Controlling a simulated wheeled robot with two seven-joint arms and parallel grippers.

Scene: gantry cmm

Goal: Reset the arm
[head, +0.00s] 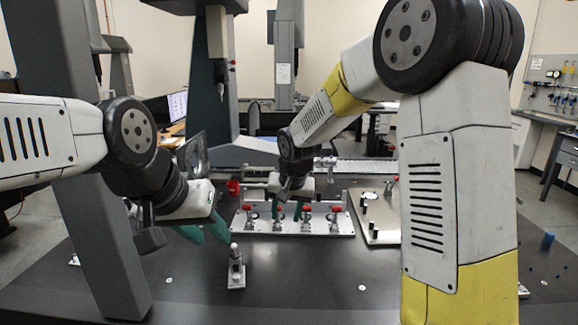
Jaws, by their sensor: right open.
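My left gripper (212,236) has green fingers that point down toward the table at centre left. Its two fingers show apart, with nothing seen between them. It is to the left of and above a small metal post with a round tip (236,266) that stands on a square base. No held object shows in either gripper.
The dark table (330,279) is mostly clear in front. A second metal plate with black posts (378,231) lies right of the fixture. A grey gantry column (85,150) rises at the left, and a probe head (220,72) hangs behind.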

